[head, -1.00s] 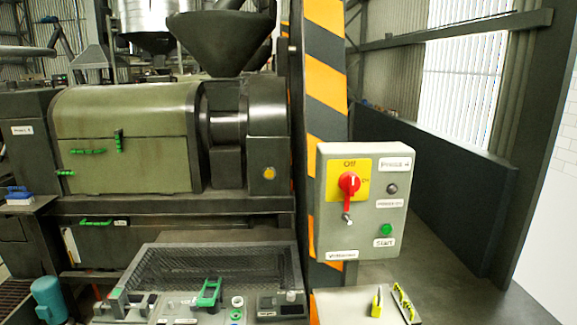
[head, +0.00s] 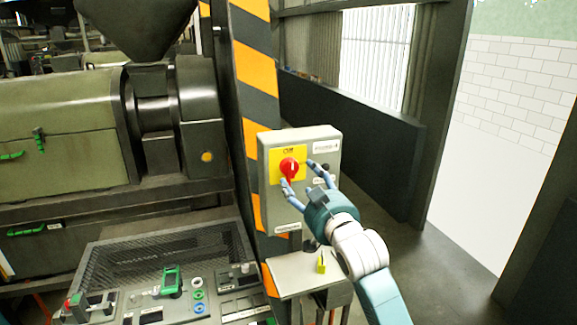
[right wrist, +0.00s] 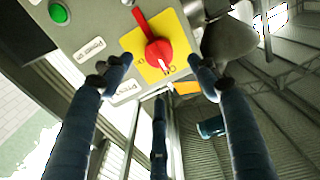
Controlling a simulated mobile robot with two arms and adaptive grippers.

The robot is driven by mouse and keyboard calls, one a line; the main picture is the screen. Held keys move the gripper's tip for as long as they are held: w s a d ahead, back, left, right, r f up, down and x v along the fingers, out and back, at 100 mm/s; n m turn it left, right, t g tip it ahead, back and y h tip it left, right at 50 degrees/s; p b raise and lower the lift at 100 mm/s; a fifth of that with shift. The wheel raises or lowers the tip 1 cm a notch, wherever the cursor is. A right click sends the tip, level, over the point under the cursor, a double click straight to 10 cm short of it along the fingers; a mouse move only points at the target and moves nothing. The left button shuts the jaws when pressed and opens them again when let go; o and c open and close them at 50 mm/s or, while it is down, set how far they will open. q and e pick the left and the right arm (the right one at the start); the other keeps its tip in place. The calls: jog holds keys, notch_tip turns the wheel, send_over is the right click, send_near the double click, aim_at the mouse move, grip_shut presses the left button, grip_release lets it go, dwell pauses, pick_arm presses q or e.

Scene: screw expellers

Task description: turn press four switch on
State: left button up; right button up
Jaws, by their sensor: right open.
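The press four switch is a red rotary knob (head: 290,167) on a yellow plate (head: 276,176) of a grey control box (head: 325,142). In the right wrist view the red knob (right wrist: 158,52) shows upside down, with its long handle running up and left. My right gripper (head: 301,174) is in front of the box with its fingers spread. In the right wrist view its fingertips (right wrist: 160,72) lie on either side of the knob, with a third finger below. I cannot tell whether any finger touches it. My left gripper is not in view.
A green button (right wrist: 58,13) sits on the same box, hidden in the head view. A black-and-yellow striped post (head: 257,67) stands behind the box. A large green press machine (head: 60,130) and a mesh-covered console (head: 150,265) are at left. A small shelf (head: 285,280) lies below the box.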

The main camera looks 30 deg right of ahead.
aim_at(293, 168)
jog(key=p+x, duration=0.2)
jog(key=x, duration=0.4)
jog(key=shift+w+r, duration=0.1)
jog(key=shift+w, duration=0.1)
jog(key=shift+w+d, duration=0.15)
jog(key=shift+w, duration=0.55)
jog(key=shift+c, duration=0.6)
jog(key=c, duration=1)
